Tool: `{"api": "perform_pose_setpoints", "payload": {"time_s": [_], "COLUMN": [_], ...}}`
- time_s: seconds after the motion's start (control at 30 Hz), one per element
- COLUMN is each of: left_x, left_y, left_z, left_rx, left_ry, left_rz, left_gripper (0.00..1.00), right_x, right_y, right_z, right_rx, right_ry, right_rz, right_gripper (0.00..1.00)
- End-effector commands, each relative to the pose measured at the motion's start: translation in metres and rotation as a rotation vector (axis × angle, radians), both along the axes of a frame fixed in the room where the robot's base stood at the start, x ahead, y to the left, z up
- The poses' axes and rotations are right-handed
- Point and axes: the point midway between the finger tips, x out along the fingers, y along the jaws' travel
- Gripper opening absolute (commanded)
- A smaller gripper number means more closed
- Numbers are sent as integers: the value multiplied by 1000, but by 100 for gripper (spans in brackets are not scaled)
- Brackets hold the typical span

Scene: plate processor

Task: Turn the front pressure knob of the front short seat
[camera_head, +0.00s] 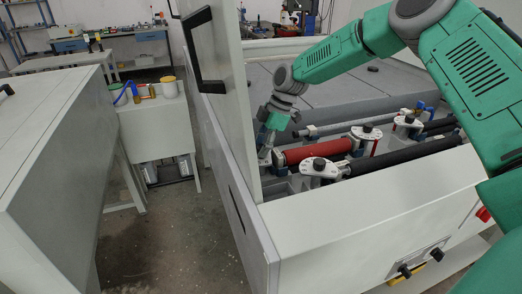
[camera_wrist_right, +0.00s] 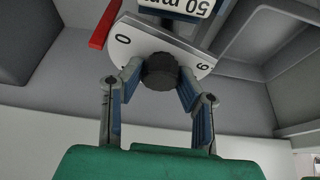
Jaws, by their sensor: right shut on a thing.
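My right gripper (camera_head: 265,152) reaches down into the open machine at the left end of the red roller (camera_head: 317,150). In the wrist view, the two fingers of the right gripper (camera_wrist_right: 160,78) are closed on opposite sides of a round black knob (camera_wrist_right: 159,64). The knob sits at the edge of a white dial plate (camera_wrist_right: 150,42) marked 0 and 6. In the head view this knob is hidden by the gripper and the machine's edge. Another black knob on a white dial plate (camera_head: 319,168) stands to the right of the gripper. My left gripper is not in view.
A raised white panel with a black handle (camera_head: 201,46) stands close left of my right gripper. Black rollers (camera_head: 405,154) and more knobs (camera_head: 367,127) lie to the right. A white cabinet (camera_head: 50,170) and a small table (camera_head: 155,118) stand left across the aisle.

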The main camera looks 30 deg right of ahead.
Motion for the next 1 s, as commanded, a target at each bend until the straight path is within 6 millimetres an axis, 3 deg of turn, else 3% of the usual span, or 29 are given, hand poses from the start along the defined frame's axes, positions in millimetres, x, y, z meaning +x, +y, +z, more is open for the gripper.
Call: {"api": "perform_pose_setpoints", "payload": {"time_s": [0.03, 0.6, 1.0], "left_x": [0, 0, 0], "left_y": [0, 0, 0], "left_z": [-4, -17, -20], "left_rx": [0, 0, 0], "left_ry": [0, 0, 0], "left_rz": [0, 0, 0], "left_gripper": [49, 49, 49], "right_x": [-2, -2, -2], "right_y": [-1, -1, 0], "right_z": [-7, -5, -2], "right_rx": [-1, -4, -2], "right_ry": [7, 8, 4], "right_rz": [41, 561, 772], "right_gripper": [0, 1, 1]}}
